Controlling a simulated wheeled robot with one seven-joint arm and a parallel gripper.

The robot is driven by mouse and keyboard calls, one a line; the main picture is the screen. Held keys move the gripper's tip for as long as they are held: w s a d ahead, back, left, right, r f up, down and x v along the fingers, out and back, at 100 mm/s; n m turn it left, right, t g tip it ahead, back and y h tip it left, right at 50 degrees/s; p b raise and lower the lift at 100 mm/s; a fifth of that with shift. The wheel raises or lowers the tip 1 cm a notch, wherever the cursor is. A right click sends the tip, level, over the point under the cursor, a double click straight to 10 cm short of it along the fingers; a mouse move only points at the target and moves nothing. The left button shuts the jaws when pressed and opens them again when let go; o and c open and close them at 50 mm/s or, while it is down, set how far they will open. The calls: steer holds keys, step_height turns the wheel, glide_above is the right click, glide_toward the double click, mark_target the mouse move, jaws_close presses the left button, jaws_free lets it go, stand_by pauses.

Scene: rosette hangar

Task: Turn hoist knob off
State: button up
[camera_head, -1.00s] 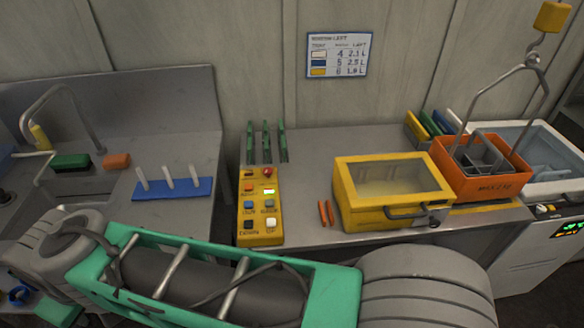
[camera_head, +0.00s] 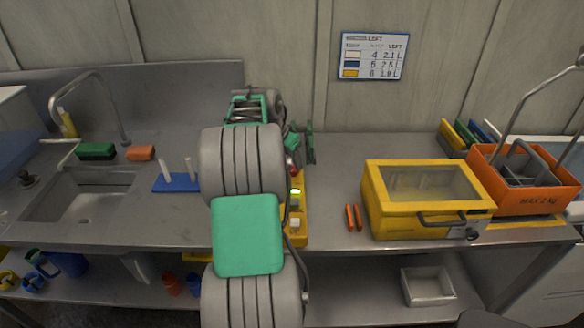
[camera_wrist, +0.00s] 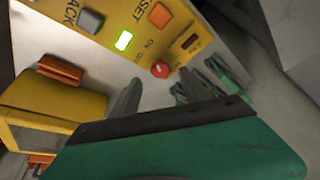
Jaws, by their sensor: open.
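The yellow hoist control box (camera_head: 301,232) stands on the bench, its left part hidden behind my arm. A red knob (camera_wrist: 160,69) shows on its face in the wrist view, beside small ON and OFF lettering. A green lamp (camera_wrist: 124,40) glows near it, and it also shows in the head view (camera_head: 296,191). My gripper (camera_wrist: 158,84) is open and empty. Its two dark fingers point toward the panel, with the knob showing between and just beyond their tips. I cannot tell whether they touch it. In the head view my arm hides most of the gripper.
Green upright pieces (camera_head: 310,142) stand behind the control box. Orange sticks (camera_head: 354,217) and a yellow windowed case (camera_head: 400,222) lie to its right. An orange crate (camera_head: 530,201) stands farther right. A blue peg base (camera_head: 172,183) and a sink (camera_head: 78,207) are left.

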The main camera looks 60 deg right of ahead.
mark_target(293, 169)
steer(key=x, duration=0.4)
steer(key=shift+d+f, duration=0.1)
steer(key=shift+f, duration=0.15)
steer(key=shift+c, duration=0.4)
